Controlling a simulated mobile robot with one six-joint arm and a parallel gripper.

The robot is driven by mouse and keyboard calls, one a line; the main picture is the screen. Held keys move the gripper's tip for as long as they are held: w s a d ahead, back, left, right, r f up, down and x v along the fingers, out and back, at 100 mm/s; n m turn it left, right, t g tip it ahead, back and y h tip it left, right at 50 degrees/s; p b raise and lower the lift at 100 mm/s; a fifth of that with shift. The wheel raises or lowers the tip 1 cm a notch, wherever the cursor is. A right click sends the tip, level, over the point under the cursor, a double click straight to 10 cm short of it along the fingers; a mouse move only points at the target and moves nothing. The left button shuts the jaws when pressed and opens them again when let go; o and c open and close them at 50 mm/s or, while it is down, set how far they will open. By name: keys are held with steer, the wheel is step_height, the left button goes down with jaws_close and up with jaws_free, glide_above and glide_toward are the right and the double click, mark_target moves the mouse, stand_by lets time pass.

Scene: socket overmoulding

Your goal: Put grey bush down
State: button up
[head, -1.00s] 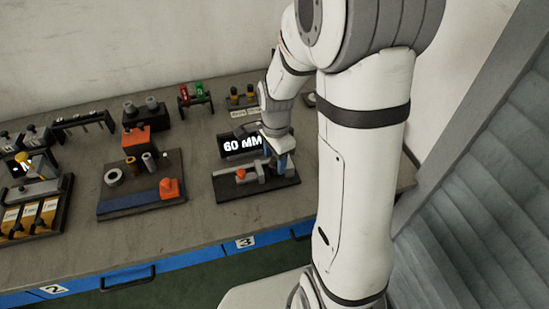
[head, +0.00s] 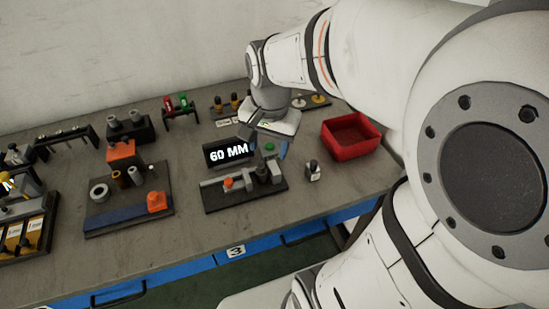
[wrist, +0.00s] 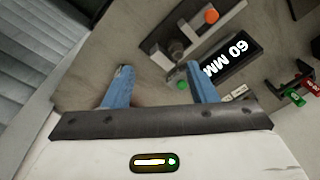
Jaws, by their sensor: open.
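My gripper (head: 265,146) is open and raised over the right end of the measuring fixture (head: 212,203) with the 60 MM display (head: 228,152). In the wrist view the two blue fingers are wide apart, and nothing is held between the fingertips (wrist: 157,72). A short grey cylinder, apparently the grey bush (wrist: 176,50), stands on the fixture beyond the fingertips, apart from them. In the head view it shows less clearly at the fixture's right end (head: 262,173). Whether it touches the fixture's jaw, I cannot tell.
An orange knob (head: 228,183) and a green button (head: 269,147) are on the fixture. A red bin (head: 350,137) and a small dark-topped item (head: 313,171) stand to its right. A board with a grey ring (head: 99,193) is at left. The table front is clear.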

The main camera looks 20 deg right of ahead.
steer(key=s+n+t, duration=0.1)
steer(key=s+n, duration=0.6)
steer(key=n, duration=0.1)
steer(key=shift+s+a+r, duration=0.15)
steer(key=shift+s+r, duration=0.05)
steer(key=shift+r, duration=0.1)
